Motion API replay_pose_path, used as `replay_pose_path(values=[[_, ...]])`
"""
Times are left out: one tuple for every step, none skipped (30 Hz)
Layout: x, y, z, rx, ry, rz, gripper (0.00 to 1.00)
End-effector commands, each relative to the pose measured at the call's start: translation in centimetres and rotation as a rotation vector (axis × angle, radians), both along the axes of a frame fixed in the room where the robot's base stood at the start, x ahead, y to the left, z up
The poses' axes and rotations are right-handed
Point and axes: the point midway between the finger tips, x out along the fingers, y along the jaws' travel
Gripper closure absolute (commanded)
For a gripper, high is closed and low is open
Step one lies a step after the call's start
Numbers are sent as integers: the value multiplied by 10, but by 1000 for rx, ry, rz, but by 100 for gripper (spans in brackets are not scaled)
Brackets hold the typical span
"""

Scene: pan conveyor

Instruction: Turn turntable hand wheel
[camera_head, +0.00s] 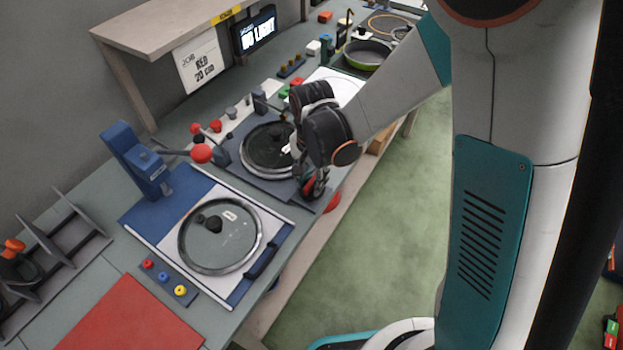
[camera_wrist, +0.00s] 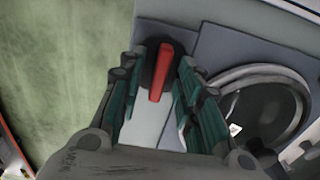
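The lid also shows at the right of the wrist view (camera_wrist: 270,105). A red bar with black sides (camera_wrist: 161,72), apparently the hand wheel or its grip, lies between my fingertips at the plate's edge. My gripper (camera_wrist: 160,68) points down over it, with its green-sided fingers apart on either side. A gap seems to show beside the left finger; contact is unclear. In the head view my gripper (camera_head: 314,187) partly hides this spot.
A blue lever press with a red ball (camera_head: 201,153) stands left of the turntable. A second glass lid (camera_head: 219,236) lies on a blue-and-white board in front. A green pan (camera_head: 366,54) is farther back. Open green floor lies right of the table.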

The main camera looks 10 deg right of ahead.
Motion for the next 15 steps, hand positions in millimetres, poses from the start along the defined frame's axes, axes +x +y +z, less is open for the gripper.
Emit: replay_pose_path(values=[[0,0,0,0,0,0,68],[0,0,0,0,0,0,68],[0,0,0,0,0,0,68],[0,0,0,0,0,0,68],[0,0,0,0,0,0,68],[0,0,0,0,0,0,75],[0,0,0,0,0,0,82],[0,0,0,0,0,0,89],[0,0,0,0,0,0,98],[0,0,0,0,0,0,100],[0,0,0,0,0,0,100],[0,0,0,0,0,0,100],[0,0,0,0,0,0,100],[0,0,0,0,0,0,100],[0,0,0,0,0,0,100]])
